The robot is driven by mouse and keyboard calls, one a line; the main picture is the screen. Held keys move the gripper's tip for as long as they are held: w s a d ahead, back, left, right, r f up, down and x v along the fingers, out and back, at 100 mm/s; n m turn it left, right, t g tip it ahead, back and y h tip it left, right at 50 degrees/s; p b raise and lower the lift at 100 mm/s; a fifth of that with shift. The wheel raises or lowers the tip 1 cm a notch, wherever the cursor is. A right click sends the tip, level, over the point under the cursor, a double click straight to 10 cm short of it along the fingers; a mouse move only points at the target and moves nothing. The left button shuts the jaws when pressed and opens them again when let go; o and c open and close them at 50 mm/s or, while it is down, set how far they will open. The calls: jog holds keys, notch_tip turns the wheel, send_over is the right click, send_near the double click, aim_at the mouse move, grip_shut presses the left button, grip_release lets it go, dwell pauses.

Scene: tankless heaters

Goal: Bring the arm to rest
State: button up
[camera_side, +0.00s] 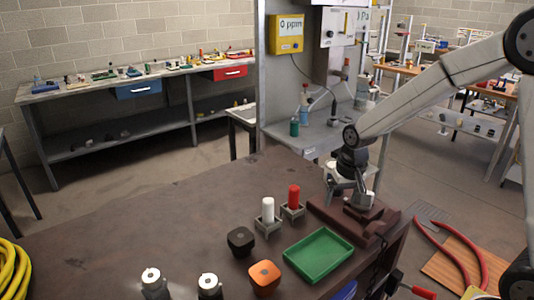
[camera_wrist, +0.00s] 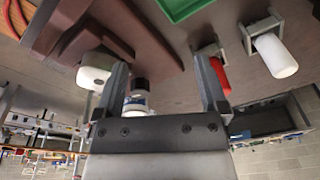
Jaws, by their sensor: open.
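My gripper (camera_side: 345,187) is at the right of the brown table, low over a reddish-brown base block (camera_side: 388,221). A small pale-topped part (camera_side: 360,199) sits on that block, close to the gripper; I cannot tell from the side view whether they touch. In the wrist view my gripper (camera_wrist: 163,72) has its two fingers spread apart. A part with a white band and dark top (camera_wrist: 138,97) shows between them, nearer the left finger. I see nothing clamped in the fingers.
A red cylinder (camera_side: 293,196) and a white cylinder (camera_side: 268,210) stand in grey holders left of the gripper. A green tray (camera_side: 318,255), a black block (camera_side: 241,241) and an orange block (camera_side: 264,277) lie nearer. A grey shelf unit (camera_side: 308,135) stands behind.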

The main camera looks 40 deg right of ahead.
jog(key=s+a+f+n+t, duration=0.1)
jog(key=s+a+n, duration=0.4)
jog(key=s, duration=0.6)
jog(key=shift+a+f, duration=0.35)
jog(key=shift+f, duration=0.3)
